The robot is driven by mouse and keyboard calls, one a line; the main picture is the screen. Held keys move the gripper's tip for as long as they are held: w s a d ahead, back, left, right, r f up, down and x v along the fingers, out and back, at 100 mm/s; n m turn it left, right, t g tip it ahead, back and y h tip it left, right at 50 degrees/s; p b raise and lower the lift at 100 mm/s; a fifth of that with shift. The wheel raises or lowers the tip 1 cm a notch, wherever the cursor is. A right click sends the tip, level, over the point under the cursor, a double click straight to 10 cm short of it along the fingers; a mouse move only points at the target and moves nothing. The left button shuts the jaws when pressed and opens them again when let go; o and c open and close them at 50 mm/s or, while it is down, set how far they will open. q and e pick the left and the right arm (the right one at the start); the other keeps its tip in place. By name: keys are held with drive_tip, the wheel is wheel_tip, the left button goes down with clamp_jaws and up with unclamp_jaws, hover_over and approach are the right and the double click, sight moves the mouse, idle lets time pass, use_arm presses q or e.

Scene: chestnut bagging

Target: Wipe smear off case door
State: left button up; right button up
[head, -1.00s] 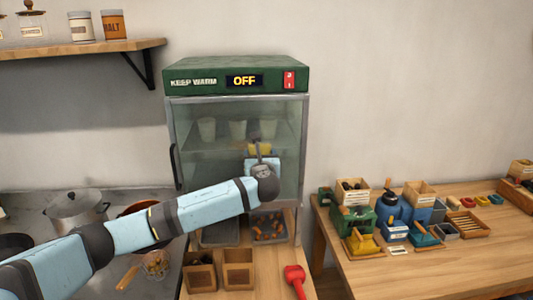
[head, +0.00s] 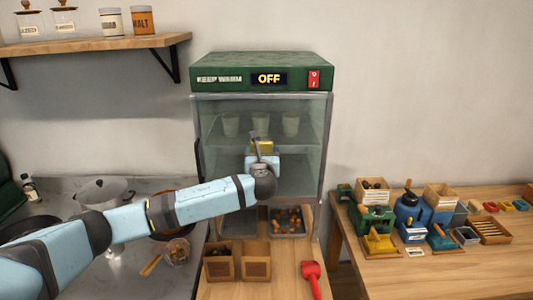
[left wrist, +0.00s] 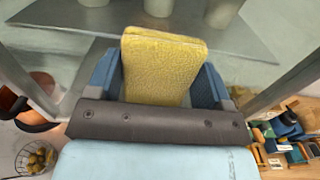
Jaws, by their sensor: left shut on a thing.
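The warming case (head: 261,75) is green on top, with a "KEEP WARM" label and a display reading OFF. Its glass door (head: 300,165) looks shut, and several pale cups show behind it. My left gripper (head: 263,153) is shut on a yellow sponge (head: 264,145) in front of the middle of the door. In the left wrist view the sponge (left wrist: 160,68) stands between the blue fingers, its far edge toward the glass. I cannot tell whether it touches the glass. No smear can be made out on the door. My right gripper is not in view.
A tray of chestnuts (head: 289,223) and two wooden boxes (head: 221,264) sit below the case, with a red scoop (head: 312,275) beside them. A pot (head: 103,192) stands at left. The right table (head: 460,268) holds several small boxes and tools.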

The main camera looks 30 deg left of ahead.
sight(249, 143)
use_arm(q)
drive_tip(key=shift+s+a+r, duration=0.45)
drive_tip(key=shift+a+r, duration=0.2)
drive_tip(key=shift+a, duration=0.15)
drive_tip(key=shift+s+a+r, duration=0.45)
drive_tip(key=shift+a+r, duration=0.2)
drive_tip(key=shift+a, duration=0.15)
drive_tip(key=shift+w+d+f, duration=0.1)
drive_tip(key=shift+w+d, duration=0.95)
drive_tip(key=shift+d, duration=0.65)
drive_tip(key=shift+w+d, duration=1.05)
drive_tip(key=shift+d, duration=0.7)
drive_tip(key=shift+w+d+f, duration=0.1)
drive_tip(key=shift+w+d, duration=0.95)
drive_tip(key=shift+d, duration=0.65)
drive_tip(key=shift+s+a+r, duration=0.1)
drive_tip(key=shift+s+a, duration=0.95)
drive_tip(key=shift+a, duration=0.7)
drive_tip(key=shift+s+a+f, duration=0.1)
drive_tip(key=shift+s+a, duration=1)
drive_tip(key=shift+a, duration=0.65)
drive_tip(key=shift+s+a+r, duration=0.1)
drive_tip(key=shift+s+a, duration=0.95)
drive_tip(key=shift+a, duration=0.7)
drive_tip(key=shift+s+d, duration=0.1)
drive_tip(key=shift+s+d, duration=0.15)
drive_tip(key=shift+s, duration=0.05)
drive_tip(key=shift+v, duration=2.65)
